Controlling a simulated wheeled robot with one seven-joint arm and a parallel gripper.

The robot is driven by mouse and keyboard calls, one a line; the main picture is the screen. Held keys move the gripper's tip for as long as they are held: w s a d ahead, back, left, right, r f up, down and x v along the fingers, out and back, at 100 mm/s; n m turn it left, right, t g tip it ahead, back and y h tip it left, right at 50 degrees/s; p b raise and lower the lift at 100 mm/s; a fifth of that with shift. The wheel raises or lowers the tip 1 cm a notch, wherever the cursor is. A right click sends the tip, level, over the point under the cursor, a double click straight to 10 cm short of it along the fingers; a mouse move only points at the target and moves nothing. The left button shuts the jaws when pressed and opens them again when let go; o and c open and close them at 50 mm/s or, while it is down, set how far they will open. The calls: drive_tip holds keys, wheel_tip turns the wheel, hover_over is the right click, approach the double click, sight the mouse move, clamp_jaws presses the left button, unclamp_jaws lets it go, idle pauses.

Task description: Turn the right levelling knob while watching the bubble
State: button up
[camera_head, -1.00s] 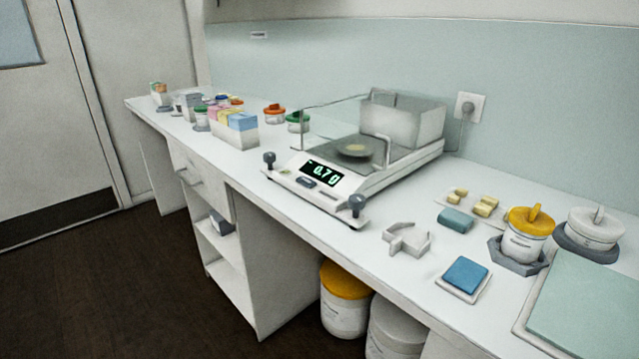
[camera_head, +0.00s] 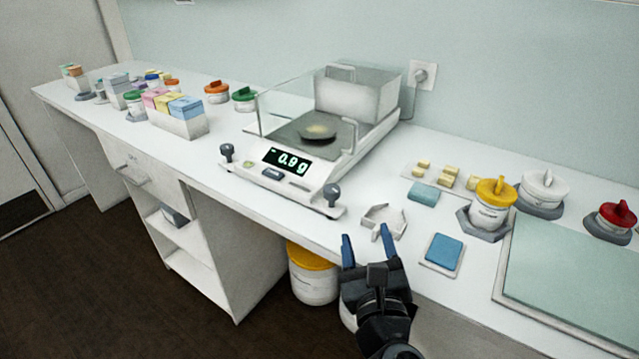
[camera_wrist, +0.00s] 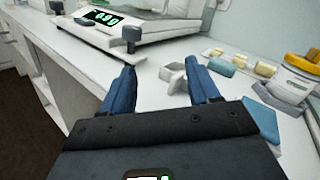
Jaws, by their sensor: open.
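The white balance (camera_head: 300,193) stands on the bench, its lit display reading about -0.9 g. Its right levelling knob (camera_head: 332,192) is dark, at the front right corner, and also shows in the wrist view (camera_wrist: 131,36). The left knob (camera_head: 227,151) is at the other front corner. A small greenish round spot, perhaps the bubble level (camera_head: 248,164), sits beside the left knob; the bubble is too small to make out. My gripper (camera_head: 367,240) is open and empty, its blue fingers in front of and to the right of the right knob, apart from it. The wrist view shows both fingers (camera_wrist: 160,66).
A pale angular holder (camera_head: 384,221) and a blue pad (camera_head: 443,250) lie close to my fingers. Yellow blocks (camera_head: 446,181) and a yellow-lidded jar (camera_head: 491,204) stand to the right. The clear draft shield (camera_head: 300,100) rises behind the knobs.

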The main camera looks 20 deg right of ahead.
sight(331, 195)
drive_tip(key=w+a+m, duration=0.1)
drive_tip(key=w, duration=0.1)
drive_tip(key=w+a+r+m, duration=0.1)
drive_tip(key=w, duration=0.1)
drive_tip(key=w+a+m, duration=0.1)
drive_tip(key=w, duration=0.1)
drive_tip(key=shift+w+r+m+y, duration=0.3)
drive_tip(key=shift+r+y, duration=0.05)
drive_tip(key=shift+y, duration=0.05)
drive_tip(key=p+x, duration=0.1)
drive_tip(key=x, duration=0.6)
drive_tip(key=shift+w+d+f, duration=0.1)
drive_tip(key=shift+w, duration=0.15)
drive_tip(key=c, duration=0.9)
drive_tip(key=shift+f+g+h+b, duration=0.2)
drive_tip(key=shift+g+h+b, duration=0.1)
drive_tip(key=shift+b, duration=0.3)
drive_tip(key=shift+c, duration=0.2)
drive_tip(key=m+g+h+b, duration=0.1)
drive_tip(key=m+h, duration=0.1)
drive_tip(key=shift+h+b, duration=0.3)
drive_tip(key=shift+b, duration=0.1)
drive_tip(key=shift+r+m+h, duration=0.1)
drive_tip(key=shift+m+h, duration=0.2)
